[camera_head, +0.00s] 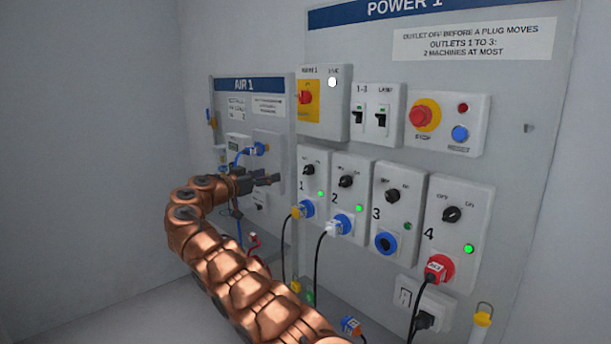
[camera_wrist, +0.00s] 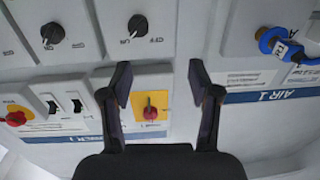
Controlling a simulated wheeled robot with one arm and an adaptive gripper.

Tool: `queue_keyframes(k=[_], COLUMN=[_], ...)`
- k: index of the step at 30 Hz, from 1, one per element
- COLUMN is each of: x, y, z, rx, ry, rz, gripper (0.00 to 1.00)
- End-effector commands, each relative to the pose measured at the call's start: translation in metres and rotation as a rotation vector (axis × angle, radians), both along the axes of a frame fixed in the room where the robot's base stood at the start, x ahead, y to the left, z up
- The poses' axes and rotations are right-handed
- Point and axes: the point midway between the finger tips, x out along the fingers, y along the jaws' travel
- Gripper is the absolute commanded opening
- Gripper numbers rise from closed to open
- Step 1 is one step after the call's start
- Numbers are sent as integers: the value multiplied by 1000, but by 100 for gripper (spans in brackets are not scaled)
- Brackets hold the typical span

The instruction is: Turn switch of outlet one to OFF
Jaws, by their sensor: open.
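Outlet one (camera_head: 313,157) is the leftmost grey box in the row on the power panel. Its black rotary switch (camera_head: 309,170) also shows at the top of the wrist view (camera_wrist: 138,25), where the picture is upside down. The knob's pale mark seems to point toward ON, and the green lamp (camera_head: 320,194) below it is lit. A blue and yellow plug (camera_head: 304,209) sits in its socket. My gripper (camera_head: 268,181) is open and empty, left of outlet one in the head view. In the wrist view its fingers (camera_wrist: 160,82) are spread, apart from the knob.
Outlet two (camera_head: 350,163), outlet three (camera_head: 397,175) and outlet four (camera_head: 458,195) stand to the right. A red and yellow main switch (camera_head: 306,97) is above. The AIR 1 panel (camera_head: 243,85) is at left, with a blue fitting (camera_wrist: 282,45). Cables hang below the outlets.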

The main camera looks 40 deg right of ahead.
Motion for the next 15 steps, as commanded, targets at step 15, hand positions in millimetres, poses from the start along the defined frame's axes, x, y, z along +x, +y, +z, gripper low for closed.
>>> queue_keyframes(k=[15], x=[-34], y=[-118], z=[-12], rx=[2], ry=[-18], rz=[-79], gripper=[62])
